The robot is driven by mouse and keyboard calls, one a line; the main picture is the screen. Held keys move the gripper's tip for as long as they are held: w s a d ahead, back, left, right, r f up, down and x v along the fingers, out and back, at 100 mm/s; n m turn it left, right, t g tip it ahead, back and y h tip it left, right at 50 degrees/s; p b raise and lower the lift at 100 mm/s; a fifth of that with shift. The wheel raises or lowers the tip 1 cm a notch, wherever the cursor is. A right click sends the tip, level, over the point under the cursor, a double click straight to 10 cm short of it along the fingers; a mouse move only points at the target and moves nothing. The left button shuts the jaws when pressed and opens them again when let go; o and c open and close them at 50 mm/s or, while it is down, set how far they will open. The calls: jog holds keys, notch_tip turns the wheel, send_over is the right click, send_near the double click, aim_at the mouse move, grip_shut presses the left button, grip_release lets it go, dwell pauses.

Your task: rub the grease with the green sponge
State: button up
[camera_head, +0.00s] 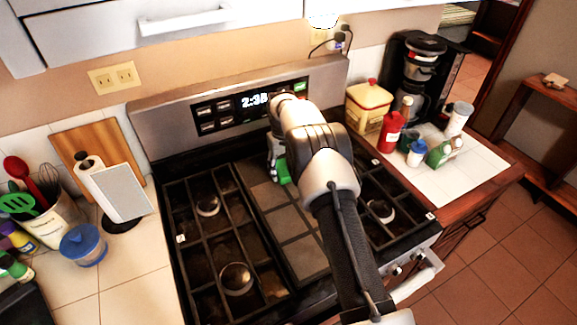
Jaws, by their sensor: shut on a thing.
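The green sponge (283,172) is at the back middle of the stove, just left of my arm, and only part of it shows. My gripper (276,163) is shut on the sponge, with its fingers partly hidden behind my arm. The sponge is low over the back of the stove's centre plate (290,228); I cannot tell whether it touches. Brownish stains show on the stove, near the front burner (236,278) and by the centre section. I cannot tell which of these marks is the grease.
The stove's back panel (225,105) stands close behind my gripper. The left counter holds a paper towel stand (118,195), a blue-lidded container (83,245) and utensils. Bottles (391,131), a yellow canister (367,105) and a coffee maker (414,75) stand on the right.

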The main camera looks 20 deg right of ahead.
aim_at(271, 179)
jog(key=shift+s+a, duration=0.25)
jog(key=shift+a, duration=0.85)
jog(key=shift+s+a, duration=0.25)
jog(key=shift+a, duration=0.8)
jog(key=shift+d+r+p, duration=0.1)
jog(key=shift+r+p, duration=1.8)
jog(key=shift+r, duration=1.1)
jog(key=shift+w, duration=0.1)
notch_tip(271, 179, up, 3)
jog(key=shift+p, duration=1.05)
